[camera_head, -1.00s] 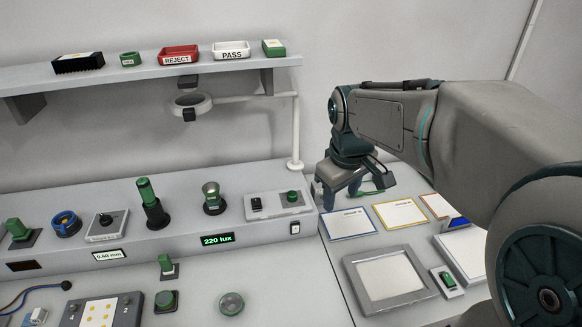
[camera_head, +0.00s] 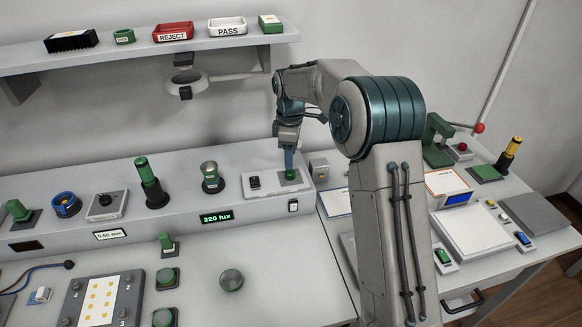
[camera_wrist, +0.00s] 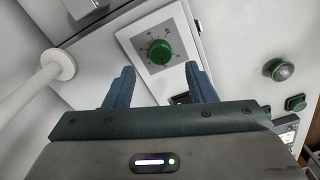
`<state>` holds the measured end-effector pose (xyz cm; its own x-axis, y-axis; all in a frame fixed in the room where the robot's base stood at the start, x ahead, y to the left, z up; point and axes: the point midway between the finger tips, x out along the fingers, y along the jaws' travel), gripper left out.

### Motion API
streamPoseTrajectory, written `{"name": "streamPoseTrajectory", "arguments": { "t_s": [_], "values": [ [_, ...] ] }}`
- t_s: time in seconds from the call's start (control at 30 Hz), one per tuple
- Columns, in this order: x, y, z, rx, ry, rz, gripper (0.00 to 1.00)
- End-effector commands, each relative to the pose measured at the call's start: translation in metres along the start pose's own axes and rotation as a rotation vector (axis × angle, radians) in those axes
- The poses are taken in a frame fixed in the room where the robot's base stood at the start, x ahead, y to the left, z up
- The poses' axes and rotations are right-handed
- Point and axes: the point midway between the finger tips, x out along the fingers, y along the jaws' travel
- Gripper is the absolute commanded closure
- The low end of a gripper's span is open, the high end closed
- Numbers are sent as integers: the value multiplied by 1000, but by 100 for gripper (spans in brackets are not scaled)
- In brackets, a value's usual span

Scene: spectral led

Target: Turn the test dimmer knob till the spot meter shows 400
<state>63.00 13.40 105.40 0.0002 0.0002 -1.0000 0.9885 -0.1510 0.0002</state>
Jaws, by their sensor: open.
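The dimmer knob (camera_head: 291,177) is a round green knob on a light plate at the right end of the raised bench shelf. It also shows in the wrist view (camera_wrist: 160,52), with a printed scale around it and a pale pointer line. The meter display (camera_head: 216,217) on the shelf front reads 220 lux in green. My gripper (camera_head: 289,163) points down just above the knob in the head view. In the wrist view my gripper (camera_wrist: 160,68) is open, its two blue fingers apart, with the knob between and just beyond the tips. Contact with the knob cannot be told.
A black switch (camera_head: 254,182) shares the knob's plate. A magnifier ring (camera_head: 187,82) on a white arm hangs behind.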

Motion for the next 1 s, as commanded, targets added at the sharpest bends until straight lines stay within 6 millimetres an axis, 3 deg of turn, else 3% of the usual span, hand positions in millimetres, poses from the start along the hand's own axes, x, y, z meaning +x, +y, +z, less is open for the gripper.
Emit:
{"name": "streamPoseTrajectory", "arguments": {
  "t_s": [0.3,0.67,0.7,0.87,1.0],
  "values": [
    [46,-1,0,1,-1,-3,50],
    [54,-1,0,2,0,0,50],
    [54,-1,0,2,0,0,52],
    [54,0,0,2,0,0,94],
    [54,0,0,4,0,1,94]
  ]
}}
